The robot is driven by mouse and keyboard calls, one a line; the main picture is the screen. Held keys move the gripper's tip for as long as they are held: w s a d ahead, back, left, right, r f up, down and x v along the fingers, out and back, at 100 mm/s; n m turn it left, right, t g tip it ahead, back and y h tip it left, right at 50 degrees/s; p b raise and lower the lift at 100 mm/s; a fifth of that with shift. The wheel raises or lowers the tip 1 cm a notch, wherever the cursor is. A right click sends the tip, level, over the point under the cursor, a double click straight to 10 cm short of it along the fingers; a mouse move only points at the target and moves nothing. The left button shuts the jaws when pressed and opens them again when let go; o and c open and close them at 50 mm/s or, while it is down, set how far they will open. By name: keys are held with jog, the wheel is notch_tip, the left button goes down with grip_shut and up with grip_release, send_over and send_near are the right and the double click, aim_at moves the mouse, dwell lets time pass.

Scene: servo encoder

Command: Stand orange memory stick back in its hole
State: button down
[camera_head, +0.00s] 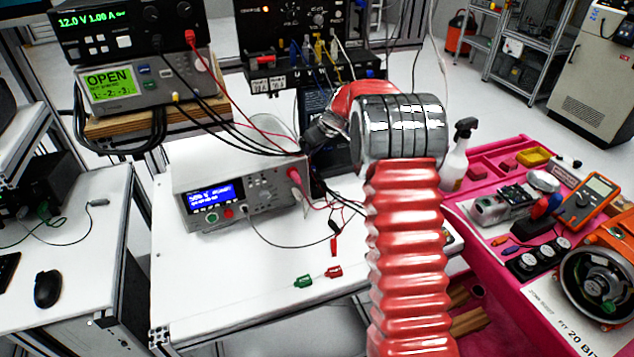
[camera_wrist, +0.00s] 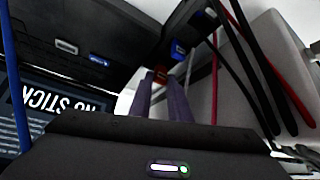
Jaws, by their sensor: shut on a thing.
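The orange memory stick (camera_wrist: 160,72) shows in the wrist view as a small orange-red piece at the tips of my gripper (camera_wrist: 163,82). My gripper's two narrow purple-grey fingers are shut on it. It lies against the near lower corner of a black box (camera_wrist: 192,30) in the picture; I cannot tell whether they touch. In the head view my gripper (camera_head: 323,133) is a dark shape above the right end of the grey bench instrument (camera_head: 240,190). The stick is hidden there. I cannot make out an empty hole for it in either view.
The wrist view shows a black panel (camera_wrist: 45,60) with blue pieces, a dark "NO STICK" label (camera_wrist: 50,105), and black and red cables (camera_wrist: 245,75) close on the right. In the head view, cables cross the white bench (camera_head: 210,280); its front is mostly clear.

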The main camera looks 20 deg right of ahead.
jog(key=shift+f, duration=0.45)
jog(key=c, duration=1.6)
grip_release()
jog(key=shift+o, duration=0.2)
jog(key=shift+r, duration=0.1)
jog(key=v, duration=1.3)
jog(key=shift+s+r, duration=0.15)
jog(key=shift+s, duration=0.05)
jog(key=shift+d, duration=0.1)
